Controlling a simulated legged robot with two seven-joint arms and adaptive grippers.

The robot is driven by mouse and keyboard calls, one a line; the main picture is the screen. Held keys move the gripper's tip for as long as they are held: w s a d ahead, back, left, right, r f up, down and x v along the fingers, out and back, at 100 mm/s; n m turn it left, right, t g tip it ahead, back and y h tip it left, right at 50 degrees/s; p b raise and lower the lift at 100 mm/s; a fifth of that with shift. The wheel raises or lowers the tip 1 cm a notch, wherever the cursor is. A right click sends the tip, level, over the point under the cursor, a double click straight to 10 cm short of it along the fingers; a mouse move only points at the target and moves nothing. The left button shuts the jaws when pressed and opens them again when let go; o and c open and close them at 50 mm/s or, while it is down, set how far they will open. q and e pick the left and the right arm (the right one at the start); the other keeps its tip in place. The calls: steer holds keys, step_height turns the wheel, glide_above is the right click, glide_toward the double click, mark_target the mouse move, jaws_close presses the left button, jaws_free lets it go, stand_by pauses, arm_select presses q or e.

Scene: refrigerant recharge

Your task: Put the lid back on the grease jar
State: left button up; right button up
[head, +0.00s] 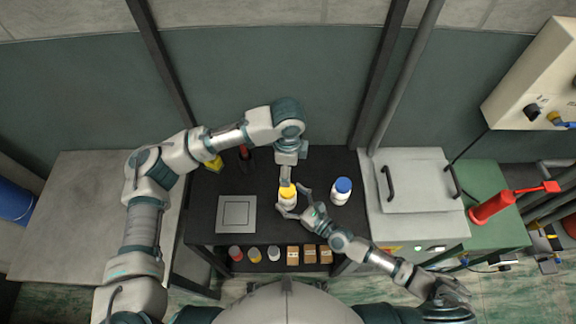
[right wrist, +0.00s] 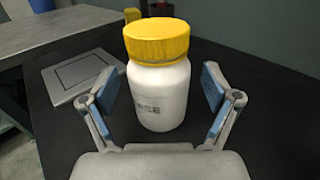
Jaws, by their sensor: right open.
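The grease jar is a white jar (right wrist: 160,95) with a yellow lid (right wrist: 157,42). The lid sits on its mouth and looks level in the right wrist view. In the head view the jar (head: 288,203) stands upright on the black table, its yellow lid (head: 287,190) facing up. My right gripper (head: 291,203) is open, with one blue-padded finger on each side of the jar; gaps show between pads and jar in the right wrist view (right wrist: 157,90). My left gripper (head: 286,176) points down just over the lid in the head view; its fingertips are too small to read.
A white bottle with a blue cap (head: 341,191) stands right of the jar. A grey square plate (head: 236,214) lies to the left. Small jars and boxes (head: 293,255) line a lower shelf in front. A grey case (head: 415,180) stands at right, and a yellow object (head: 213,163) behind left.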

steer(key=v, duration=1)
steer(key=shift+s+d+f, duration=0.1)
steer(key=shift+d, duration=0.1)
steer(key=shift+s, duration=0.1)
